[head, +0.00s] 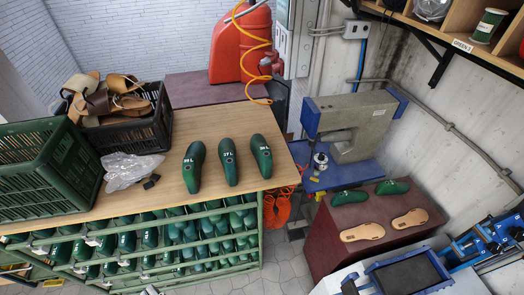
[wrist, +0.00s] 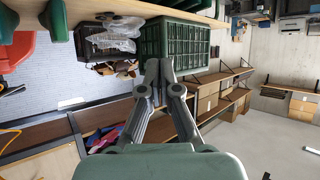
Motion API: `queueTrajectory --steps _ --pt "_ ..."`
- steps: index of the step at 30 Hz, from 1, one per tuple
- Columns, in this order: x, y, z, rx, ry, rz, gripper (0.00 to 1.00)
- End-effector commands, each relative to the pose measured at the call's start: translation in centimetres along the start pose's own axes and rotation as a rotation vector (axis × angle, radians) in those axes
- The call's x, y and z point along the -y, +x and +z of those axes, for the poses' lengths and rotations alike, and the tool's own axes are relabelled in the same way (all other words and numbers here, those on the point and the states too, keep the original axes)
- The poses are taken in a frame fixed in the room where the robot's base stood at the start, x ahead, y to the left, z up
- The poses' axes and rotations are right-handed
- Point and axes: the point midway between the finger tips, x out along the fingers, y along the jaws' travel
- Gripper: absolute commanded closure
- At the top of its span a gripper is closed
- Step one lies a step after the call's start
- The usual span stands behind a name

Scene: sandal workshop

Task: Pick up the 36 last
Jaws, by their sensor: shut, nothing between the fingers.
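Three green lasts lie side by side on the wooden table in the head view: a left one (head: 193,167), a middle one (head: 229,162) and a right one (head: 261,156). The middle label reads 37 L; the outer labels are too small to read surely, so I cannot tell which is the 36. My gripper (wrist: 161,75) is shut and empty in the wrist view, its fingertips close together. That view is upside down, with the crates beyond the fingers. A dark green shape (wrist: 57,20) at its upper left looks like a last. My gripper is not clearly visible in the head view.
A green crate (head: 45,170), a black crate of sandals (head: 155,135) and a clear plastic bag (head: 130,171) occupy the table's left (head: 215,122). Racks of lasts (head: 190,245) stand below. At right, a maroon stand (head: 345,240) holds two green lasts and two soles.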

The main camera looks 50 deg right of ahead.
Motion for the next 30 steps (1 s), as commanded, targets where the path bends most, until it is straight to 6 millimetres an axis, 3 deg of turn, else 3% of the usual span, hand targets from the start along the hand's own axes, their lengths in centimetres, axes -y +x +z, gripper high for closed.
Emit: queueTrajectory --steps 6,19,28,30 --pt "0.0 0.0 0.0 0.000 0.000 0.000 1.00" --pt "0.0 0.0 0.0 0.000 0.000 0.000 0.28" --pt "-0.1 0.1 0.0 0.001 0.001 0.002 0.26" --pt "-1.3 1.2 0.0 0.021 0.016 0.026 0.26"
